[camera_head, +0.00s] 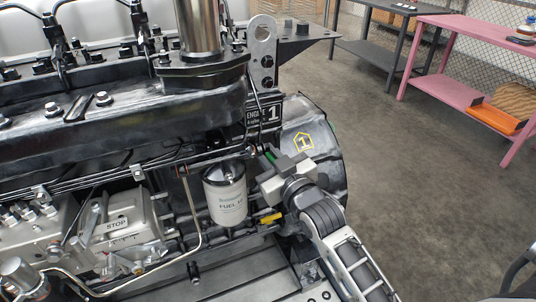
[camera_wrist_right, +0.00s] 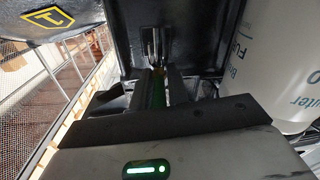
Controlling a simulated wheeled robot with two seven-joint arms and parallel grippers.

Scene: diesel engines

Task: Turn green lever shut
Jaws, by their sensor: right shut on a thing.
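The green lever (camera_head: 270,157) is a small green piece on the engine's right end, beside the fuel filter and below the "ENGINE 1" plate. My right gripper (camera_head: 268,160) reaches it from the lower right and is shut on it. In the right wrist view, my right gripper (camera_wrist_right: 160,88) has its two dark fingers together, with a little of the green lever (camera_wrist_right: 158,90) showing between them. The fingers hide most of the lever, so its angle is hard to tell. My left gripper is not in view.
The white fuel filter (camera_head: 225,195) hangs just left of my right gripper and shows at the right of the wrist view (camera_wrist_right: 285,60). A yellow handle (camera_head: 269,218) sits below. A pink table (camera_head: 470,75) stands at the back right, with open floor before it.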

